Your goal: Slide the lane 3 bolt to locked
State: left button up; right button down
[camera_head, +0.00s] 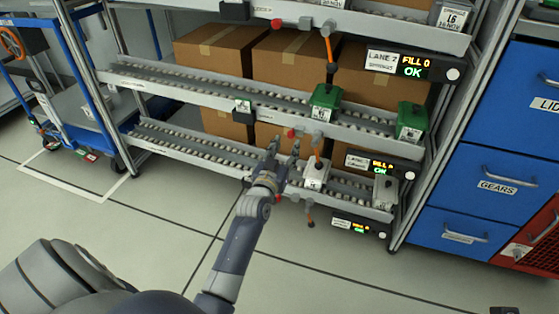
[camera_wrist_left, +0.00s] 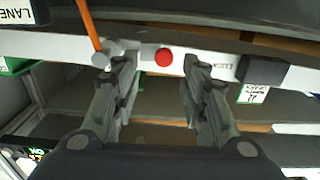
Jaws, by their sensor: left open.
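The middle rail (camera_head: 335,140) of the flow rack carries a red knob (camera_head: 291,133), with a grey round fitting and an orange lever (camera_head: 319,145) to its right. I cannot read which lane this is or tell the bolt's position. My left gripper (camera_head: 285,146) is open in front of this rail, just below the red knob. In the left wrist view, which looks upside down, the red knob (camera_wrist_left: 164,57) shows between the open fingers (camera_wrist_left: 158,70), with the orange lever (camera_wrist_left: 89,22) at the left. Contact cannot be told. My right gripper is not in view.
A white bin (camera_head: 316,172) stands close right of the gripper; green bins (camera_head: 323,103) stand above. The lower rail (camera_head: 345,206) has another red knob and orange lever. Blue drawers (camera_head: 490,187) stand at the right, a blue cart (camera_head: 75,75) at the left. The front floor is clear.

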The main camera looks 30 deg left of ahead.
pick_arm(q)
jog(key=v, duration=0.6)
jog(key=shift+d+r, duration=0.1)
jog(key=shift+d, duration=0.05)
